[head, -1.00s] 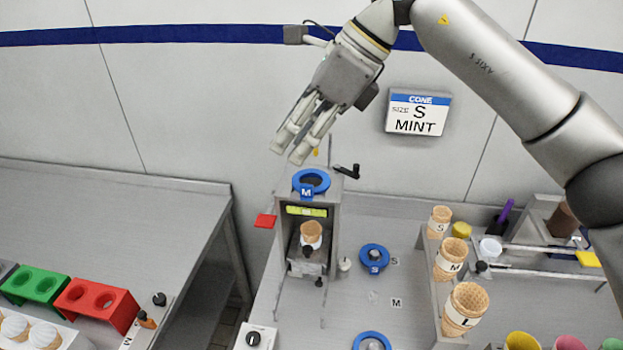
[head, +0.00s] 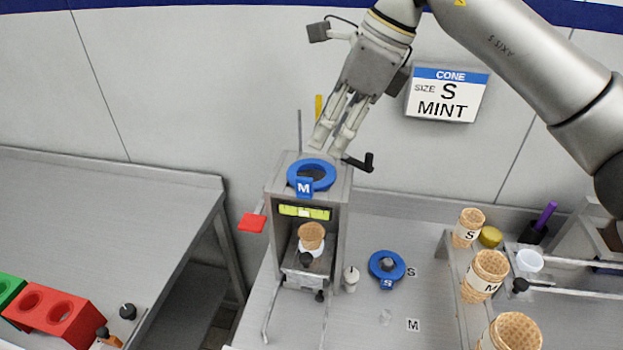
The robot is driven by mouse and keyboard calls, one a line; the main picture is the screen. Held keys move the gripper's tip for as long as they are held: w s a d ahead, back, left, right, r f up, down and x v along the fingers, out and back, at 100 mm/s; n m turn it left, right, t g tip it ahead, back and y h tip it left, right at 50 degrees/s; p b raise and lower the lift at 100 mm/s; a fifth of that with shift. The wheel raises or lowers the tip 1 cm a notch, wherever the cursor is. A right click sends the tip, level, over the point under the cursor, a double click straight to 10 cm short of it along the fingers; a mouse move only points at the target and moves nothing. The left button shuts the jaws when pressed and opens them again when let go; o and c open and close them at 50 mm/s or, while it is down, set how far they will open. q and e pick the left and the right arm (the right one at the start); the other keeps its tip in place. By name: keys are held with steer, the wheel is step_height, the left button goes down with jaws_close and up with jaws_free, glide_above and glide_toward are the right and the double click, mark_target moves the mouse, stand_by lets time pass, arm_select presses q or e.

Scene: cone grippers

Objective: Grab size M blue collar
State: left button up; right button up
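The size M blue collar (head: 325,181) lies on top of the grey metal dispenser (head: 341,177), with its M tab facing front. My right gripper (head: 335,138) is above and slightly behind the collar, pointing down. Its fingers are apart with nothing between them. A gap seems to separate the fingertips from the collar, though its exact size is hard to judge. My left gripper is not in view.
A crank handle (head: 362,162) sticks out at the dispenser's right, a red lever (head: 251,223) at its left. A cone (head: 311,236) stands inside. The blue S collar (head: 400,270) is on the table. Cones (head: 486,272) stand in a rack at right. A sign (head: 447,94) reads cone size S mint.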

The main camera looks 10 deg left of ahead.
mark_target(304, 178)
steer(key=x, duration=0.1)
steer(key=p+x, duration=0.1)
steer(key=x, duration=0.2)
steer(key=shift+s+a+f, duration=0.15)
steer(key=shift+s+a, duration=0.1)
steer(key=shift+s, duration=0.1)
steer(key=p+x, duration=0.2)
steer(key=x, duration=0.2)
steer(key=shift+s+a+p, duration=0.1)
steer(key=shift+a+p, duration=0.05)
steer(key=shift+p, duration=0.15)
steer(key=shift+f, duration=0.3)
jaws_close()
